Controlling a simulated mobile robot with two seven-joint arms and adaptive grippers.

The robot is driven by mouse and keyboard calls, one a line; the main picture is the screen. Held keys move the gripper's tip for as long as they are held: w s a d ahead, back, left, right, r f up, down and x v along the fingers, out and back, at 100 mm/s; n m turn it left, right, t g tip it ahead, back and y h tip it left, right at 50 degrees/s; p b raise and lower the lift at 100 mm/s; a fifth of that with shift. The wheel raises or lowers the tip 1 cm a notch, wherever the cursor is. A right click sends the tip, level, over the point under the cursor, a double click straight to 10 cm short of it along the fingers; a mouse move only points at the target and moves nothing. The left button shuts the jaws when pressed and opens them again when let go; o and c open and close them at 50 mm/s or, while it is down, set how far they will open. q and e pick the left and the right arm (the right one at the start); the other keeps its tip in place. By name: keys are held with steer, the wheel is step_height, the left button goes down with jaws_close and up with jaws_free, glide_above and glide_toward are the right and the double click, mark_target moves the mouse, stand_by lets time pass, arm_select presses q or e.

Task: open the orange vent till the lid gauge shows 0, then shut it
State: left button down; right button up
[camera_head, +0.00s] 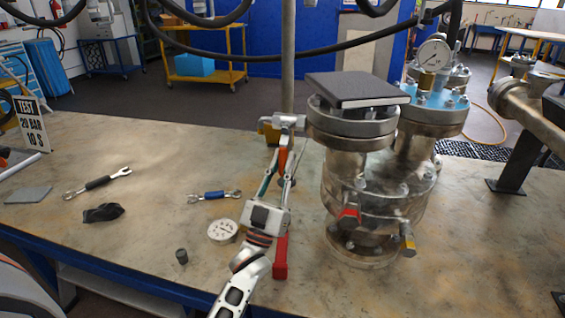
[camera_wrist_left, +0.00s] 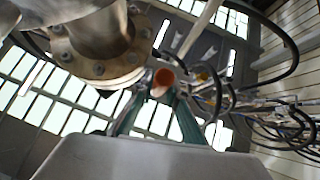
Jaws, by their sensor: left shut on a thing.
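A flanged vessel (camera_head: 350,130) stands on the bench, with a side fitting at its upper left flange. The orange vent (camera_head: 283,158) hangs below that fitting. My left gripper (camera_head: 281,167) reaches up to it, its green fingers shut on it. In the left wrist view the orange vent (camera_wrist_left: 163,78) shows between the green fingertips, beside the vessel flange (camera_wrist_left: 103,62). The lid gauge (camera_head: 433,54) stands upright above a blue lid (camera_head: 425,102) at the back right; its needle is too small to read. My right gripper is not in view.
A dark flat book-like thing (camera_head: 355,89) lies on the near vessel's top. Lower valves have red (camera_head: 349,212) and yellow (camera_head: 408,240) handles. A loose gauge (camera_head: 222,230), wrenches (camera_head: 97,183) and a dark cloth (camera_head: 103,212) lie on the bench at left. A post rises behind.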

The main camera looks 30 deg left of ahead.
arm_select(q)
steer(key=c, duration=1.9)
jaws_free()
steer(key=v, duration=1.2)
steer(key=shift+d, duration=0.1)
